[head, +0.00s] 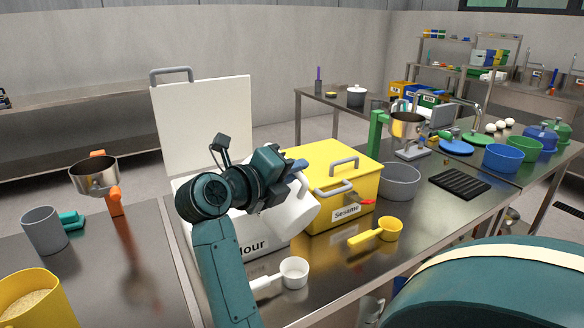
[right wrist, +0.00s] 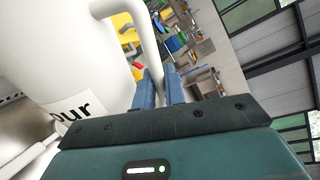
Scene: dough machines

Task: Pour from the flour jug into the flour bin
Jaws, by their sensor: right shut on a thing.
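The white flour bin (head: 228,229) stands on the steel table with a "Flour" label on its front and its lid (head: 204,118) raised. My right gripper (head: 297,174) is shut on the handle of the white flour jug (head: 291,214). The handle (right wrist: 150,45) shows between the fingers (right wrist: 161,90) in the right wrist view, with the jug's white wall (right wrist: 55,45) beside it. The jug is tilted, at the right side of the flour bin, near the yellow bin. Its contents and any flow are not visible. My arm hides much of the bin's opening. My left gripper is not in view.
The yellow Sesame bin (head: 348,186), lid closed, stands right of the flour bin. A white scoop (head: 294,272) and a yellow scoop (head: 389,229) lie in front. A grey bowl (head: 400,181) is farther right. A grey cup (head: 43,231) and a yellow jug (head: 30,302) are at left.

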